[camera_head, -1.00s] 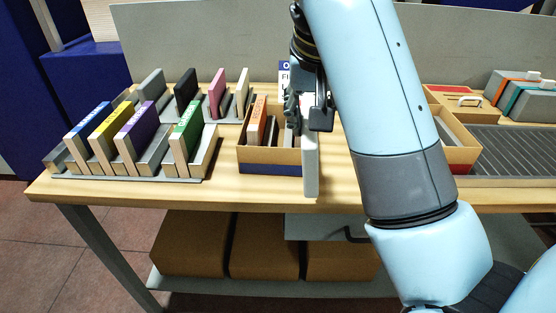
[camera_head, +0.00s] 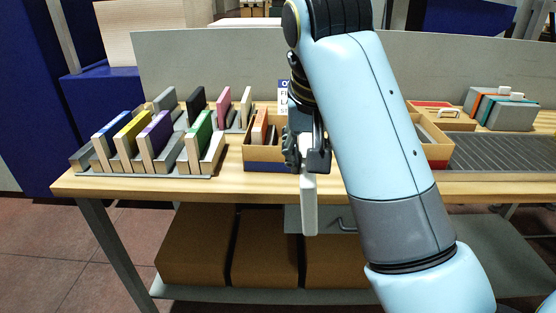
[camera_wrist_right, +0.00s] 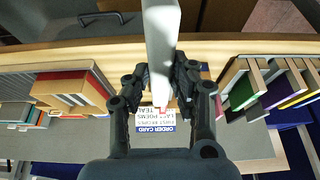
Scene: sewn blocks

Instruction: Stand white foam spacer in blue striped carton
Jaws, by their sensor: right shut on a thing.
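My right gripper (camera_head: 306,160) is shut on a white foam spacer (camera_head: 309,205), a thin flat slab. The spacer hangs below the fingers and overlaps the table's front edge in the head view. In the right wrist view, the spacer (camera_wrist_right: 162,38) sits between the fingers (camera_wrist_right: 160,85) and runs to the top of the picture. The blue striped carton (camera_head: 263,156) stands on the table behind and left of the gripper. It holds an orange-fronted block (camera_head: 260,128) and darker pieces. The gripper hides its right part. My left gripper is out of view.
A grey rack (camera_head: 150,174) with several coloured blocks stands on the left. A red striped carton (camera_head: 438,152) is partly behind my right arm. A ribbed grey mat (camera_head: 495,152) lies at right. An order card (camera_wrist_right: 155,128) stands behind the carton.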

